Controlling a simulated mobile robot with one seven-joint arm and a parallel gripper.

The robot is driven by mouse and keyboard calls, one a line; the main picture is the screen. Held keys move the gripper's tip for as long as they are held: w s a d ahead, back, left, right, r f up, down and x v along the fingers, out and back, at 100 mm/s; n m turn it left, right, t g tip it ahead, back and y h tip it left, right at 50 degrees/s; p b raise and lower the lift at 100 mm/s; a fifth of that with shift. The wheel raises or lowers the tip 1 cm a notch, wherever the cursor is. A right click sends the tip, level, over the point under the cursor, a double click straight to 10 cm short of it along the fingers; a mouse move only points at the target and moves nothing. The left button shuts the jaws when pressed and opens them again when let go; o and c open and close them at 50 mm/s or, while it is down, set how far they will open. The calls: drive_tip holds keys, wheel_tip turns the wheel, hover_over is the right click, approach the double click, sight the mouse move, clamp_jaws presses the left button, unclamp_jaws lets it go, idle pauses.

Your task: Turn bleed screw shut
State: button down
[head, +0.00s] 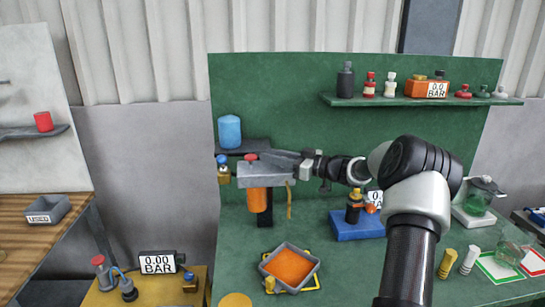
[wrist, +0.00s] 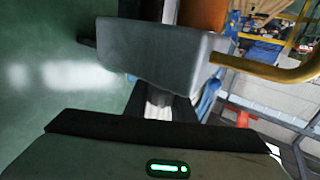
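A grey metal block (head: 265,175) is mounted on the green back panel, with an orange cylinder (head: 258,200) under it and a brass tube (head: 290,200) hanging at its right end. A red cap (head: 251,157) tops the block; a brass fitting with a blue top (head: 223,166) is at its left end. I cannot tell which part is the bleed screw. My gripper (head: 278,158) is at the block's upper right. In the wrist view the block (wrist: 160,52) fills the middle and hides the fingertips; a pale part (wrist: 158,103) shows between the dark fingers. Whether they grip it is unclear.
A blue canister (head: 229,132) stands on a dark shelf behind the block. Below is a grey tray with orange contents (head: 311,254); a blue base (head: 357,224) with a brass fitting stands to its right. A loaded green shelf (head: 420,101) is at upper right.

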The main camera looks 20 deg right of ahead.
drive_tip(key=shift+m+t+h, duration=0.3)
drive_tip(key=shift+h, duration=0.1)
drive_tip(key=h, duration=0.1)
drive_tip(key=m+t+h+b, duration=0.2)
drive_tip(key=shift+w+d+f, duration=0.2)
drive_tip(key=shift+w+d, duration=0.05)
drive_tip(key=shift+d, duration=0.1)
drive_tip(key=m+h+b, duration=0.1)
drive_tip(key=b, duration=0.1)
drive_tip(key=m+t+h+b, duration=0.1)
drive_tip(key=h+b, duration=0.1)
drive_tip(key=shift+w+d+f+m+h, duration=0.2)
drive_tip(key=shift+d+m+h, duration=0.1)
drive_tip(key=shift+d+m, duration=0.1)
drive_tip(key=m+h+b, duration=0.1)
drive_tip(key=b, duration=0.1)
drive_tip(key=m+h+b, duration=0.1)
drive_tip(key=h+b, duration=0.1)
drive_tip(key=shift+d+t, duration=0.25)
drive_tip(key=shift+t, duration=0.15)
drive_tip(key=h+b, duration=0.1)
drive_tip(key=m+h+b, duration=0.1)
drive_tip(key=b, duration=0.1)
drive_tip(key=shift+d+r+m+h, duration=0.3)
drive_tip(key=shift+d, duration=0.05)
drive_tip(key=shift+r, duration=0.1)
drive_tip(key=c, duration=1.8)
unclamp_jaws()
drive_tip(key=shift+o, duration=0.2)
